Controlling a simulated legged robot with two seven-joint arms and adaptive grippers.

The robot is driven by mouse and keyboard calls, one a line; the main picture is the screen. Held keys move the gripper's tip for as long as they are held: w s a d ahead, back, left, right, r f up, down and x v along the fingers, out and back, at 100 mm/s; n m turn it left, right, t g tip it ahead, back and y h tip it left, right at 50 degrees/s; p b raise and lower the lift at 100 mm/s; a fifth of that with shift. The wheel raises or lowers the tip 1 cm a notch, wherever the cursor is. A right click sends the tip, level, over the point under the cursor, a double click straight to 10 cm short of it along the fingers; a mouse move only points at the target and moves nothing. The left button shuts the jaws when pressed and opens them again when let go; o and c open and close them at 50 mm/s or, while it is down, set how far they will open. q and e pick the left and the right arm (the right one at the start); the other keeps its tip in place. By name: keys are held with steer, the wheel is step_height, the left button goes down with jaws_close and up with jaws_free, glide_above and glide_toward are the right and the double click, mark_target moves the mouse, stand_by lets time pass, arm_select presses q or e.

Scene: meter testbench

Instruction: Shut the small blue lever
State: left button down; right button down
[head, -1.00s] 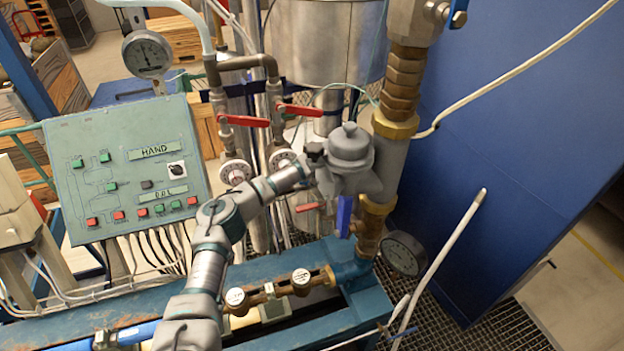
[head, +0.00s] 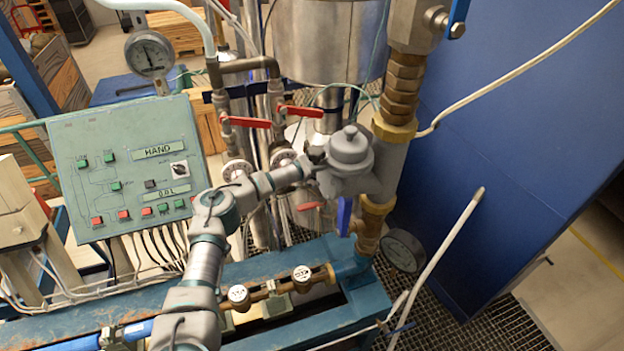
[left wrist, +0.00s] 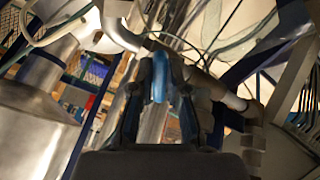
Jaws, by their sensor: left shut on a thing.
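The small blue lever (head: 344,214) stands on the brass pipework at the foot of the thick vertical pipe, just below the grey round-capped body at the end of my left arm. In the left wrist view the blue lever (left wrist: 160,78) lies upright between the two dark fingers of my left gripper (left wrist: 161,66), which is shut on it. In the head view the fingertips are hidden. My right gripper is in neither view.
Red-handled valves (head: 246,122) and the green control panel (head: 128,165) are left of the lever. A pressure gauge (head: 403,250) is at its lower right, near a slanted white pipe (head: 440,262). A blue wall (head: 500,150) closes the right side.

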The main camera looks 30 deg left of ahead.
arm_select(q)
steer(key=shift+s+f+m, duration=0.1)
steer(key=shift+s+m, duration=0.05)
steer(key=shift+m, duration=1.35)
steer(key=shift+p, duration=0.3)
steer(key=c, duration=1.1)
jaws_free()
steer(key=shift+c, duration=0.2)
steer(key=shift+d, duration=0.1)
steer(key=v, duration=1.1)
steer(key=shift+r, duration=0.4)
